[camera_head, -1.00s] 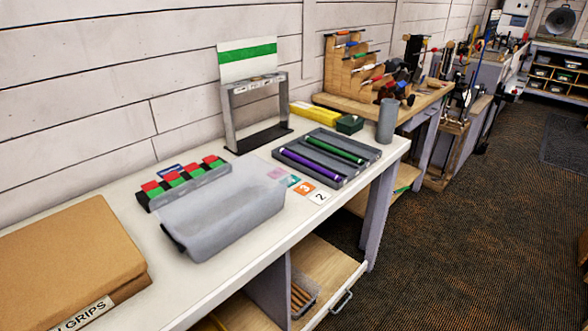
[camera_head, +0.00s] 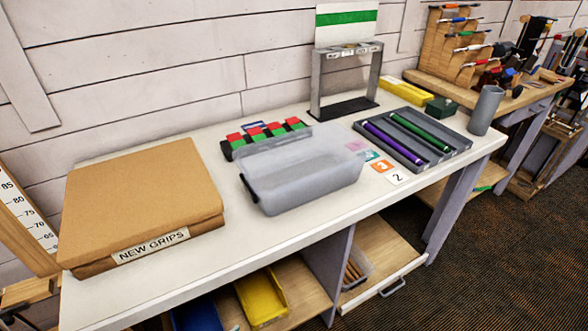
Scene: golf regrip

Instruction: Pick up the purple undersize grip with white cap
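A purple grip (camera_head: 393,143) lies lengthwise in the left slot of a grey slotted tray (camera_head: 440,158) on the white workbench. A closed brown cardboard box (camera_head: 140,195) labelled "NEW GRIPS" stands at the left end of the bench. Neither of my grippers is in view.
A translucent grey bin (camera_head: 305,185) stands mid-bench, before a black rack with red and green pieces (camera_head: 268,136). A grey frame (camera_head: 346,80), yellow box (camera_head: 404,91), green box (camera_head: 441,107) and grey cup (camera_head: 486,110) stand behind or beside the tray. Numbered cards (camera_head: 383,167) lie in front.

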